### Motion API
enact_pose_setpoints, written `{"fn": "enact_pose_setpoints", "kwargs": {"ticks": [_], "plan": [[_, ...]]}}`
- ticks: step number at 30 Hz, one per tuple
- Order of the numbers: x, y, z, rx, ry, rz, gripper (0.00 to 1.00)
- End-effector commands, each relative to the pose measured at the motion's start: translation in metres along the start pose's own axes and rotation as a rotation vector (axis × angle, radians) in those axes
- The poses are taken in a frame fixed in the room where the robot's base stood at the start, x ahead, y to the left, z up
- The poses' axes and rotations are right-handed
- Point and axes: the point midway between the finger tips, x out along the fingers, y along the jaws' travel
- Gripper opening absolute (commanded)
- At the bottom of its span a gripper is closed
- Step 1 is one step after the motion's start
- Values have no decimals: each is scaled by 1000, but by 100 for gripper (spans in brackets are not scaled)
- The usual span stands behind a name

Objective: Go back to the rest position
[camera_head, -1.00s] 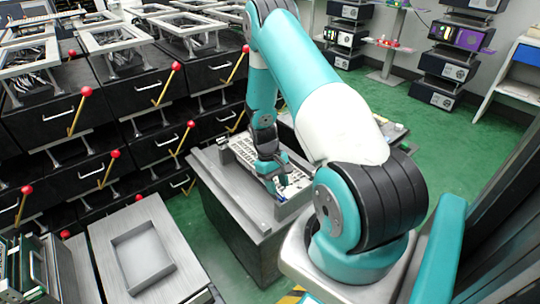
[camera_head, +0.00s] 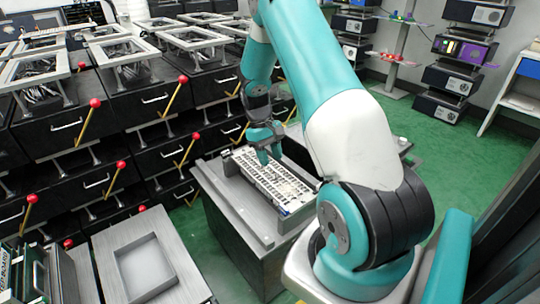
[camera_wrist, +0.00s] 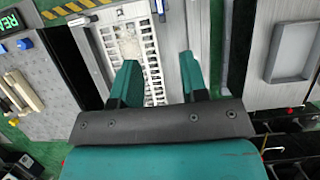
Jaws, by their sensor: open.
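My gripper (camera_head: 264,152) is above the far end of a white keyboard-like board (camera_head: 278,184) that lies on a grey workstation. In the wrist view my gripper (camera_wrist: 160,80) has its two teal fingers spread apart with nothing between them. The board (camera_wrist: 135,45) shows beyond and below the fingers, with a grid of small openings. The fingers look apart from the board, though the exact height is hard to tell.
Dark drawer units with red-knobbed yellow levers (camera_head: 88,122) stand on the left. A grey tray (camera_head: 145,268) with a shallow recess is at the front left. Device stacks (camera_head: 450,80) stand at the back right. Green floor (camera_head: 420,135) is clear on the right.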

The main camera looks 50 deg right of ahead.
Motion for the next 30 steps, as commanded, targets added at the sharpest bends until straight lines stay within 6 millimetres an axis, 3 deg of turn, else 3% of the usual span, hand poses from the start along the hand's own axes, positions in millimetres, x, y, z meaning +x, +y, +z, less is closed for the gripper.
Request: {"fn": "enact_pose_setpoints", "kwargs": {"ticks": [11,14,17,20,23,26,30], "plan": [[0,0,0,-1,1,0,40],[-13,-11,3,-21,17,3,40],[-48,-41,13,-80,64,8,40],[-95,-92,36,-178,136,6,40],[-140,-150,74,-298,212,-7,40],[-174,-204,124,-424,281,-32,40],[-206,-267,209,-610,363,-83,40]]}}
